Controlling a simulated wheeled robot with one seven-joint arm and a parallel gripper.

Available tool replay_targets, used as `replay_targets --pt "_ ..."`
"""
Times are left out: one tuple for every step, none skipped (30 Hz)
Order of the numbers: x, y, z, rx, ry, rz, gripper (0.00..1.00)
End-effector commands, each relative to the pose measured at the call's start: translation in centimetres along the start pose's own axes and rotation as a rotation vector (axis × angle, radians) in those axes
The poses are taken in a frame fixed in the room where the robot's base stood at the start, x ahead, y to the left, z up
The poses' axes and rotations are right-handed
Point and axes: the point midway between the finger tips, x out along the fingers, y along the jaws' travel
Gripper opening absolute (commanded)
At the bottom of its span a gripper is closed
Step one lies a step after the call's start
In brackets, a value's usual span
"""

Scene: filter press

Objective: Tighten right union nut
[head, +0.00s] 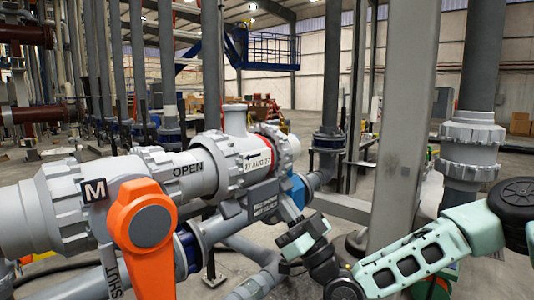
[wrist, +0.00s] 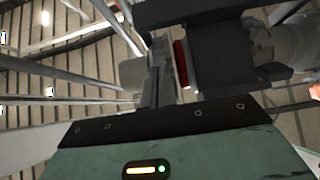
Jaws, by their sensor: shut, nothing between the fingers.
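The right union nut (head: 285,148) is a grey ribbed ring at the right end of the horizontal grey valve body (head: 240,160) in the head view. A red band shows beside it. The left union nut (head: 65,208) is a larger ribbed ring near the orange handle (head: 145,225). My gripper (head: 302,236) is below the right nut, apart from it as far as I can see. Its dark fingers (wrist: 213,45) are shut and empty in the wrist view. A red ring (wrist: 181,65) and pale grey fittings show behind them; the fingers hide part of these.
A grey upright post (head: 405,110) stands to the right of the valve. A vertical pipe with a grey ribbed coupling (head: 470,145) stands farther right. A blue part (head: 298,190) and lower pipes lie close around my gripper. A blue lift (head: 265,50) is far behind.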

Motion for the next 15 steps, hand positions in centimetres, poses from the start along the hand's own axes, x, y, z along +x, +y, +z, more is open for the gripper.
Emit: replay_targets --pt "0.1 0.0 -0.1 0.000 0.001 0.000 0.00" --pt "0.2 0.0 -0.2 0.000 0.001 -0.001 0.00" --pt "0.3 0.0 -0.3 -0.001 0.001 -0.001 0.00" --pt "0.3 0.0 -0.4 -0.001 0.001 -0.001 0.00" --pt "0.5 0.0 -0.5 -0.001 0.001 -0.001 0.00" --pt "0.6 0.0 -0.6 -0.001 0.001 -0.002 0.00" --pt "0.7 0.0 -0.7 -0.001 0.001 -0.002 0.00" --pt "0.7 0.0 -0.8 -0.001 0.001 -0.002 0.00" --pt "0.8 0.0 -0.8 -0.001 0.001 -0.001 0.00" --pt "0.8 0.0 -0.9 0.000 0.001 -0.001 0.00" --pt "0.8 0.0 -0.9 0.000 0.001 0.000 0.00" --pt "0.8 0.0 -0.9 0.000 0.001 0.000 0.00" --pt "0.8 0.0 -1.0 0.000 0.001 0.000 0.00" --pt "0.8 0.0 -1.1 0.000 0.001 0.000 0.00" --pt "0.8 0.0 -1.2 0.000 0.001 0.000 0.00"
